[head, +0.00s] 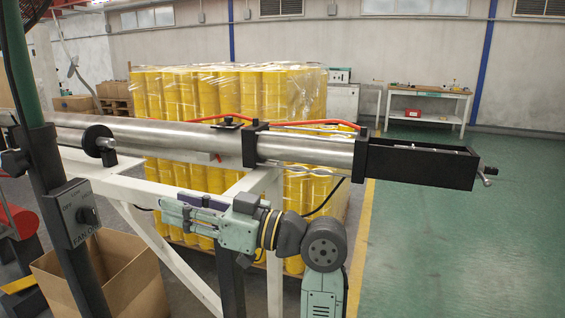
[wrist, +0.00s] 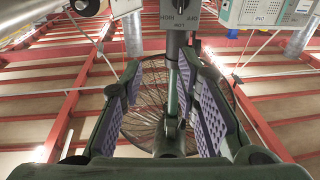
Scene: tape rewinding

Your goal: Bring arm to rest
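My gripper (head: 170,208) is in the lower middle of the head view, its fingers pointing left. It is below the long metal roller (head: 200,143) and in front of the white frame. In the wrist view my gripper (wrist: 161,75) shows two fingers with purple ribbed pads standing apart. I see nothing held between them. My arm runs from the gripper to the right and then down, below the roller's black end bracket (head: 420,164).
A dark post with a switch box (head: 73,211) stands at the left, above an open cardboard box (head: 125,275). Wrapped yellow rolls (head: 240,90) stand behind the white frame (head: 175,245). The green floor (head: 460,240) at right is clear.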

